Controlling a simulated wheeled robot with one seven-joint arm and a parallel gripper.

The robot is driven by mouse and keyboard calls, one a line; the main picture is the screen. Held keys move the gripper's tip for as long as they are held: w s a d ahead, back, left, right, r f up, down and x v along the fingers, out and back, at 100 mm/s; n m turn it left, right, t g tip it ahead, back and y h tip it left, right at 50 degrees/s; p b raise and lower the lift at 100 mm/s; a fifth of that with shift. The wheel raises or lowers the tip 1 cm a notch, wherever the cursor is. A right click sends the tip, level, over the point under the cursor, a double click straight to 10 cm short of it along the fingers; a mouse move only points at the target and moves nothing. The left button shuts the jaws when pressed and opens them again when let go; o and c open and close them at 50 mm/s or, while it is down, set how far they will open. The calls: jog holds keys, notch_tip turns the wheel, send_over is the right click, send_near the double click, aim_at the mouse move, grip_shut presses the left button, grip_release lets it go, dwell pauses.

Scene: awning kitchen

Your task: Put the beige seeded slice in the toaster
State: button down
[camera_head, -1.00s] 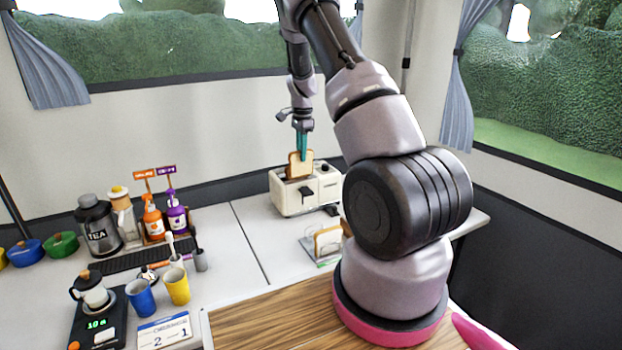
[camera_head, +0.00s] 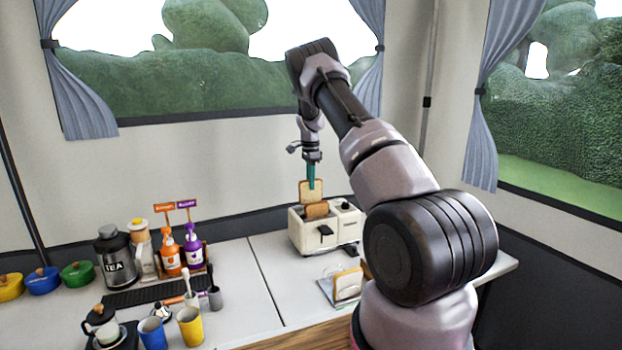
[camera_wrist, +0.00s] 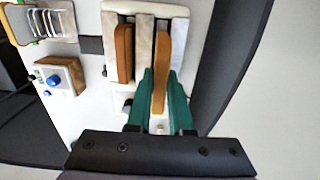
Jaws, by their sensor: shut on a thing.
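My gripper (camera_head: 311,184) has teal fingers shut on the top of a beige slice with a brown crust (camera_head: 307,191). Seeds are too small to make out. The slice is upright at the rear slot of the cream toaster (camera_head: 298,232). Its lower part is hidden in the head view, so I cannot tell how deep it sits. A browner slice (camera_head: 317,210) stands in the front slot. In the wrist view, the held slice (camera_wrist: 162,70) is between my fingers (camera_wrist: 161,105), parallel to the slotted slice (camera_wrist: 124,52).
A wire rack with bread (camera_head: 347,285) stands in front of the toaster; it also shows in the wrist view (camera_wrist: 42,22). Sauce bottles (camera_head: 171,255), a tea jar (camera_head: 116,262) and cups (camera_head: 190,327) stand left. The counter between them and the toaster is clear.

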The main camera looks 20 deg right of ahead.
aim_at(311, 196)
jog(key=shift+f, duration=3.15)
jog(key=c, duration=0.7)
grip_release()
jog(key=shift+c, duration=0.2)
jog(key=shift+o, duration=0.3)
jog(key=shift+o, duration=0.9)
jog(key=shift+r, duration=3.5)
